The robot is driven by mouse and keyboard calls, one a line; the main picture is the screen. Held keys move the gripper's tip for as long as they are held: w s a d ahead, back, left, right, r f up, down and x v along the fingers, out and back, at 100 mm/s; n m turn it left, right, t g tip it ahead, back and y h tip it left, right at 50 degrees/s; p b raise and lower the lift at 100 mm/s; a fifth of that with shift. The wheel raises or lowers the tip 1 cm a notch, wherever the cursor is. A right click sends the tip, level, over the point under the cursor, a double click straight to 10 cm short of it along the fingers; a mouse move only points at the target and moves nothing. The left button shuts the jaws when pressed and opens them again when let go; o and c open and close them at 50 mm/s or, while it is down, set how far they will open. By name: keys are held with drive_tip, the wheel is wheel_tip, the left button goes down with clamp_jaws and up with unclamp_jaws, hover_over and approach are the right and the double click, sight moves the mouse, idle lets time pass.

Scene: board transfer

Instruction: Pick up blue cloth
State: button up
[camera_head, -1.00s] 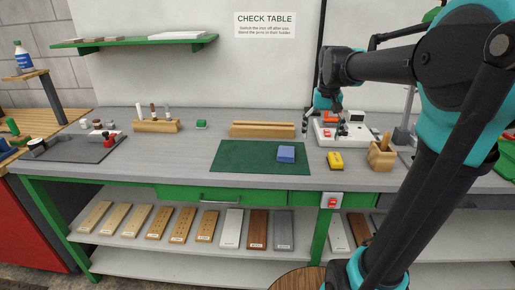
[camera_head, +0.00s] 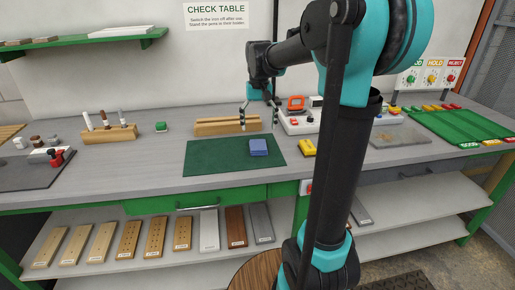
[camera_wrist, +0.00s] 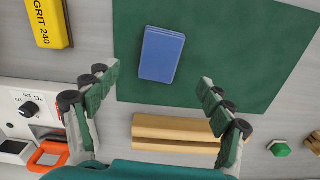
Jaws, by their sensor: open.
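The blue cloth (camera_head: 258,147) is a small folded block lying on the right part of the green mat (camera_head: 215,160) on the grey table. In the wrist view the blue cloth (camera_wrist: 161,55) lies beyond the fingertips, on the green mat (camera_wrist: 220,30). My gripper (camera_head: 259,118) hangs above the table behind the cloth, near the wooden rack. In the wrist view my gripper (camera_wrist: 158,80) has its two fingers spread wide, with nothing between them. The cloth is apart from both fingers.
A slotted wooden block (camera_head: 222,125) stands behind the mat. A yellow grit block (camera_head: 307,147) lies right of the mat, and a white device with an orange part (camera_head: 297,102) stands behind it. A pen holder (camera_head: 110,134) and green piece (camera_head: 161,127) are to the left.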

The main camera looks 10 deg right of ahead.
sight(258, 145)
drive_tip(key=shift+w+f, duration=0.2)
drive_tip(key=shift+f, duration=3.75)
drive_tip(key=shift+c, duration=0.2)
drive_tip(key=shift+a, duration=0.1)
drive_tip(key=c, duration=1.1)
wheel_tip(258, 145, up, 20)
